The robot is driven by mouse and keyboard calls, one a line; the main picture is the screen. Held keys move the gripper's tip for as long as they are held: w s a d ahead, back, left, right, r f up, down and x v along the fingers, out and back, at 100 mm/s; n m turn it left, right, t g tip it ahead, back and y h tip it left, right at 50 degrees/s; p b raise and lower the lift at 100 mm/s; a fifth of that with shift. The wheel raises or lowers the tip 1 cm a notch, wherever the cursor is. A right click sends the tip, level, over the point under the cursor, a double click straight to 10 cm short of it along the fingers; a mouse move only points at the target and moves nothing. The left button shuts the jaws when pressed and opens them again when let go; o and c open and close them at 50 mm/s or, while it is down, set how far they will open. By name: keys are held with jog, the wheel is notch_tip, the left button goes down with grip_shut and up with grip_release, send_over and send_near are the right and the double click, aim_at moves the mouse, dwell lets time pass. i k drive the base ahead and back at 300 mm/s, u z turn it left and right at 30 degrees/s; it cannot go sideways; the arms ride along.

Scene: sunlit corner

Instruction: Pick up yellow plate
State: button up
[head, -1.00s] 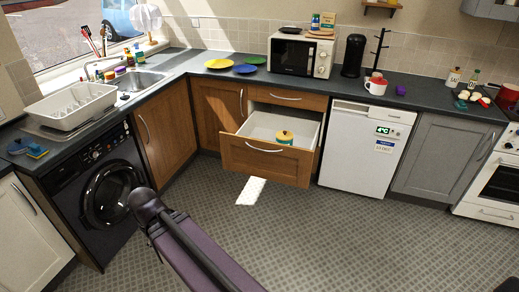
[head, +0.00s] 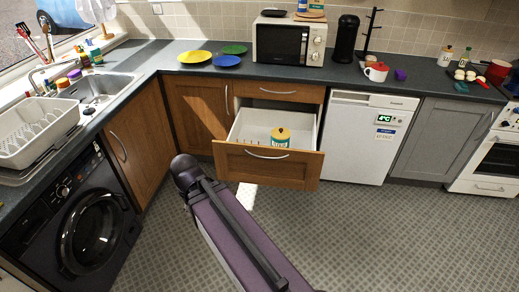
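The yellow plate (head: 194,57) lies flat on the dark worktop (head: 170,71) at the back, left of the microwave. A blue plate (head: 227,61) and a green plate (head: 234,49) lie close to its right. My gripper's fingers cannot be made out at the arm's end.
An open drawer (head: 268,165) juts out below the worktop, with a yellow and teal container (head: 280,138) in it. The microwave (head: 289,42) stands right of the plates. The sink (head: 101,87) and dish rack (head: 35,130) are at left. The floor (head: 400,230) at right is clear.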

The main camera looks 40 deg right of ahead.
aim_at(193, 56)
jog(key=z, duration=0.6)
jog(key=i, duration=1.3)
jog(key=z, duration=0.4)
